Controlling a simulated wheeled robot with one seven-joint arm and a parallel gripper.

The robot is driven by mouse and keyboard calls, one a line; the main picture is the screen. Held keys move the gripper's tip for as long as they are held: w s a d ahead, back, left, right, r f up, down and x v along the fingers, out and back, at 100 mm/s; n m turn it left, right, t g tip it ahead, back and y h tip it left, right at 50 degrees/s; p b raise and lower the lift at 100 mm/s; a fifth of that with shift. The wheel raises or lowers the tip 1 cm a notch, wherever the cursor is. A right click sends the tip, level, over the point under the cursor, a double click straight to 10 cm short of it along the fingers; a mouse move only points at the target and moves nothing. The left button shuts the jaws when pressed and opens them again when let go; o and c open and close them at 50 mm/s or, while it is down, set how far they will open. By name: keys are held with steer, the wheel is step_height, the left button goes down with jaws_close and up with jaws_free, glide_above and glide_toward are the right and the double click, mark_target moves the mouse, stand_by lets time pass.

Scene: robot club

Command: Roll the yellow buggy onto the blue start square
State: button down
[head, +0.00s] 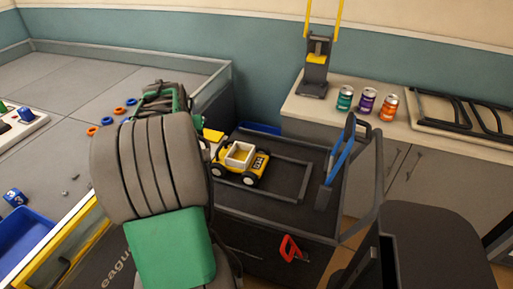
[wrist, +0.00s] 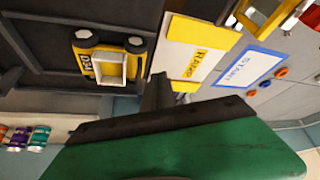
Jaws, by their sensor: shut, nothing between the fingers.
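The yellow buggy (head: 240,160) stands on its wheels on the dark cart top, near the yellow ramp (head: 213,136). In the wrist view the buggy (wrist: 88,66) is at the upper left, and the ramp (wrist: 198,50) with its lettered plate lies to its right. The start square (wrist: 248,72), white with a blue border and lettering, lies beyond the ramp; my arm hides it in the head view. My gripper (wrist: 157,92) is shut and empty, its dark fingers between the buggy and the ramp in the picture. I cannot tell whether it touches either.
The cart (head: 275,225) has raised rails and a blue-handled tool (head: 338,163) at its right. Several blue and orange rings (head: 119,111) lie on the grey table (head: 75,72). Three cans (head: 367,102) and a yellow-handled stand (head: 316,70) are on the counter behind.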

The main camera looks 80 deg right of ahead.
steer(key=s+d+f+m+g+h+b, duration=0.1)
steer(key=s+d+f+m+b, duration=0.3)
steer(key=s+d, duration=0.75)
steer(key=m+g+p, duration=0.1)
glide_above(259, 160)
steer(key=a, duration=0.2)
step_height(259, 160, down, 3)
steer(key=f+b, duration=0.4)
steer(key=f, duration=0.3)
steer(key=shift+d+f, duration=0.15)
steer(key=shift+d, duration=0.05)
steer(key=shift+f+b, duration=0.95)
steer(key=shift+f, duration=0.5)
steer(key=shift+a+f, duration=0.1)
